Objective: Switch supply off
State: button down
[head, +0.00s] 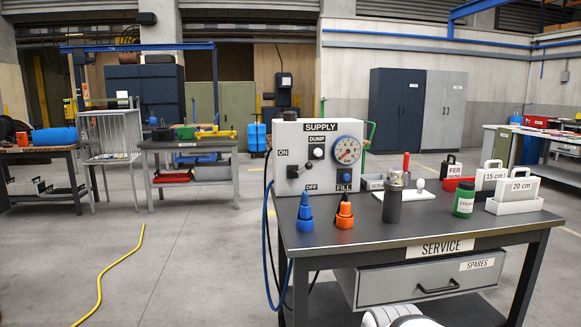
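The white supply box (330,130) stands on the left part of the service table, its front facing me. Its dark switch (297,171) is at the lower left of the front, between the ON label (283,153) above and the OFF label (311,187) below. The switch is small, and I cannot tell clearly which label its lever points to. My gripper is not in view; a white part of my arm shows at the bottom edge.
The service table (420,262) has a drawer (430,280). Blue and black hoses hang at left. A yellow hose (99,285) lies on open floor.

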aim_at(294, 174)
jog(key=z, duration=0.25)
jog(key=i, duration=1.1)
jog(key=u, duration=0.4)
